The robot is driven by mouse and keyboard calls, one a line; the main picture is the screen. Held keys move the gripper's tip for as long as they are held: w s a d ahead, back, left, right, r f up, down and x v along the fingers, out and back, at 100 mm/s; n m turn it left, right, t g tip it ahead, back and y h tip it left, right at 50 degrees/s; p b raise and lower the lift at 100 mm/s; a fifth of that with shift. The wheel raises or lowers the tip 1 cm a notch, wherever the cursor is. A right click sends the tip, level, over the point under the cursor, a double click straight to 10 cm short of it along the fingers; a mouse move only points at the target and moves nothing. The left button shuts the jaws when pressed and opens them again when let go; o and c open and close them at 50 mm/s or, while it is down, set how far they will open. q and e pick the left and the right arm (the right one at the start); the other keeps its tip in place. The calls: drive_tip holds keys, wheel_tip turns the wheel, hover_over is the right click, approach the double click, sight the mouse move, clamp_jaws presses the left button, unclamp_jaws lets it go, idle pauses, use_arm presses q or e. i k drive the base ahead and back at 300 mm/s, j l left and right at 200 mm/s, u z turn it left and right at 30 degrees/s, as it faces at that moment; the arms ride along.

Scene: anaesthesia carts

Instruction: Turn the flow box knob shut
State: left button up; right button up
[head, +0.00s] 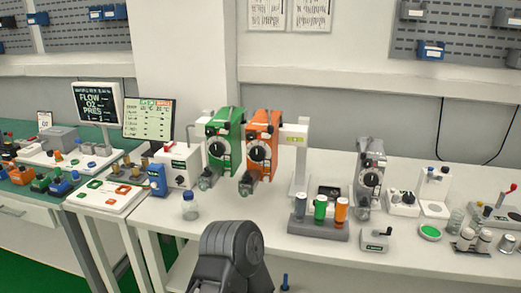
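I cannot tell for certain which item is the flow box. A white box (180,167) with a small label and dark knob-like parts stands at the left of the long white table, beside a green vaporizer unit (224,140). A smaller white box (376,240) with a dark lever on top sits near the table's front edge. The knob positions are too small to read. A dark grey link of my own arm rises at the bottom middle, in front of the table edge. Neither of my grippers shows.
An orange vaporizer unit (261,146) hangs beside the green one. A small bottle (190,207) stands near the front edge. A rack of coloured cylinders (318,230) and a grey unit (369,180) stand further right. A screen (97,102) stands at the left.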

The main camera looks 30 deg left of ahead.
sight(180, 179)
drive_tip(key=u, duration=1.7)
drive_tip(key=z, duration=0.5)
drive_tip(key=j+z, duration=0.15)
drive_tip(key=z, duration=0.3)
drive_tip(key=i+j+z, duration=0.1)
drive_tip(key=z, duration=0.4)
drive_tip(key=j+z, duration=0.25)
drive_tip(key=j, duration=0.15)
drive_tip(key=j+z, duration=0.2)
drive_tip(key=j, duration=0.25)
drive_tip(key=k+j+z, duration=0.1)
drive_tip(key=j+z, duration=0.15)
drive_tip(key=j, duration=0.15)
drive_tip(key=k+j+z, duration=0.1)
drive_tip(key=j+z, duration=0.15)
drive_tip(key=j, duration=0.15)
drive_tip(key=k+j+z, duration=0.2)
drive_tip(key=j, duration=0.15)
drive_tip(key=k+j+z, duration=0.1)
drive_tip(key=j+z, duration=0.15)
drive_tip(key=k+j, duration=0.2)
drive_tip(key=j, duration=0.2)
drive_tip(key=k+j, duration=0.15)
drive_tip(key=j, duration=0.2)
drive_tip(key=k+j, duration=0.2)
drive_tip(key=j, duration=0.2)
drive_tip(key=k+j, duration=0.15)
drive_tip(key=j, duration=0.25)
drive_tip(key=z, duration=0.05)
